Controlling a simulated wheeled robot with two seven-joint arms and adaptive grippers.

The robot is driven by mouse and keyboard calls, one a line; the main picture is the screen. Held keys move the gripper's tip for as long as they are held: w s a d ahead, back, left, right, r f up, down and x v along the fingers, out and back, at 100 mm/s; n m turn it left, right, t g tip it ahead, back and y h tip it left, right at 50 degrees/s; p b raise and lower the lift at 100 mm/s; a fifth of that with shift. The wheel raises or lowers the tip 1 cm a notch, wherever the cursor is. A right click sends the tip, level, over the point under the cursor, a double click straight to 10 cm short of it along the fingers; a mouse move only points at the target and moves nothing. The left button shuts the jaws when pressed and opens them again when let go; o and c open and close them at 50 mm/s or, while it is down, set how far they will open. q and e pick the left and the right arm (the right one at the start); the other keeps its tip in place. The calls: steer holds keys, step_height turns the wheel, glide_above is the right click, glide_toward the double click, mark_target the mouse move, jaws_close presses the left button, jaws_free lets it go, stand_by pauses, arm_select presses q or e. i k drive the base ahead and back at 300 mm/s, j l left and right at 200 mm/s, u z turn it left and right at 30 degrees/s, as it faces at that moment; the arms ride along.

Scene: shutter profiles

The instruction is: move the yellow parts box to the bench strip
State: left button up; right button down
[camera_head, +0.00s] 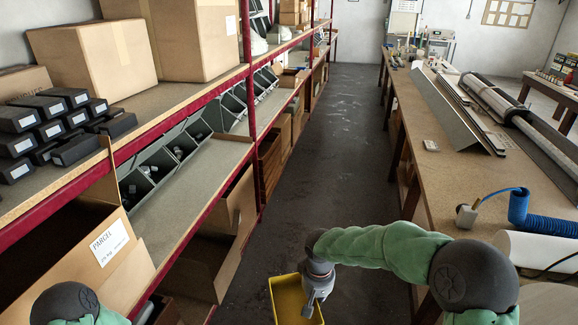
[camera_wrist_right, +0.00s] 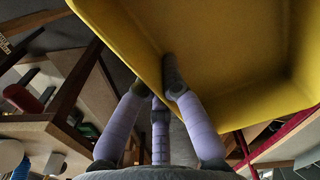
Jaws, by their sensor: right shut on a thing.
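The yellow parts box (camera_head: 289,297) is at the bottom middle of the head view, over the aisle floor between the shelving and the bench. My right gripper (camera_head: 313,300) is shut on its near right wall. In the right wrist view the box (camera_wrist_right: 240,50) fills the top, and the gripper's fingers (camera_wrist_right: 165,85) close on its wall. The inside that shows looks empty. The bench (camera_head: 460,175) is at the right, with a bare strip along its near left edge. Of my left arm only a rounded part shows at the bottom left; its gripper is out of view.
Shelving with red edges (camera_head: 185,110) runs along the left, holding cartons and dark bins. On the bench lie long metal profiles (camera_head: 455,110), a small pale block (camera_head: 431,145), a blue coiled hose (camera_head: 540,220) and a white roll (camera_head: 535,250). The aisle floor (camera_head: 335,150) is clear.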

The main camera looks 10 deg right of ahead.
mark_target(444, 179)
steer(key=i+l+z, duration=0.15)
steer(key=i+z, duration=0.2)
steer(key=i, duration=0.2)
steer(key=i+z, duration=0.4)
steer(key=i, duration=0.2)
steer(key=i+j+z, duration=0.15)
steer(key=i+z, duration=0.2)
steer(key=i, duration=0.2)
steer(key=i+l, duration=0.15)
steer(key=i, duration=0.25)
steer(key=i+l, duration=0.15)
steer(key=i, duration=0.25)
steer(key=i+l, duration=0.15)
steer(key=i, duration=0.25)
steer(key=i+l, duration=0.2)
steer(key=i, duration=0.2)
steer(key=j+u, duration=0.05)
